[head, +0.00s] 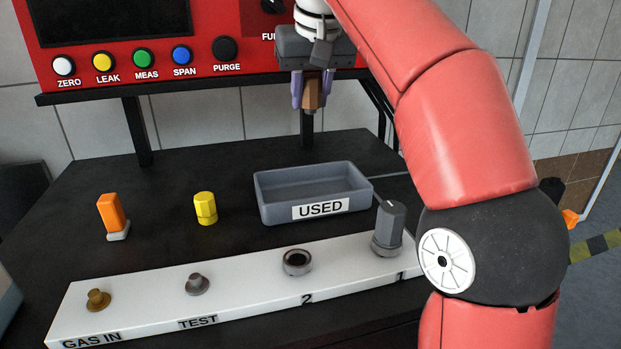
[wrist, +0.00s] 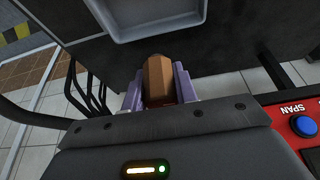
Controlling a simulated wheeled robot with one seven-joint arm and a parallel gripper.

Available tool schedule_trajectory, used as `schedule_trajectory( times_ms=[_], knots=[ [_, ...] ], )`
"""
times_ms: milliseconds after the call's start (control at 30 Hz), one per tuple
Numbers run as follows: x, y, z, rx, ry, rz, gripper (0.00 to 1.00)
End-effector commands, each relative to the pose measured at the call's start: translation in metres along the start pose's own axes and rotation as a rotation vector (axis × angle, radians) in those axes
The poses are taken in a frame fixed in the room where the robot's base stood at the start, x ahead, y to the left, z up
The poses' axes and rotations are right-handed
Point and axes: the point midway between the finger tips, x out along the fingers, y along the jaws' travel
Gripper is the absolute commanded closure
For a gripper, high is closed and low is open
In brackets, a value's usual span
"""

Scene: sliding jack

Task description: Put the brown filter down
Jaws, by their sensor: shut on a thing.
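My gripper (head: 312,92) is shut on the brown filter (head: 314,90). It holds the filter in the air, in front of the red panel and above the back of the grey tray marked USED (head: 275,211). In the wrist view the brown filter (wrist: 158,80) sits between the purple fingers (wrist: 158,92), and the grey tray (wrist: 185,32) lies beyond it. The tray looks empty in the head view. The filter's upper part is hidden by the fingers.
A white strip (head: 243,283) in front has a grey filter (head: 388,228) at position 1 and an open socket (head: 297,262) at 2. A yellow cap (head: 205,208) and an orange piece (head: 111,214) stand on the dark table. The red panel (head: 200,45) stands behind.

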Motion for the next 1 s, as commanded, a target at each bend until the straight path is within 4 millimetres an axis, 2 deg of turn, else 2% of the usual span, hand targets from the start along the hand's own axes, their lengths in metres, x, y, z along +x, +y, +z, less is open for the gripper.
schedule_trajectory(
  times_ms=[33,300,400,567,800,1000],
  knots=[
    [0.023,0.001,0.011,0.002,-0.005,0.002,0.97],
    [0.085,0.001,0.036,0.003,-0.003,0.001,0.97],
    [0.098,0.0,0.041,0.003,-0.002,-0.001,0.97],
    [0.108,0.0,0.044,0.002,-0.001,-0.001,0.97],
    [0.138,0.001,0.057,0.002,-0.002,-0.001,0.97],
    [0.14,0.0,0.058,0.001,-0.001,-0.002,0.97]
  ],
)
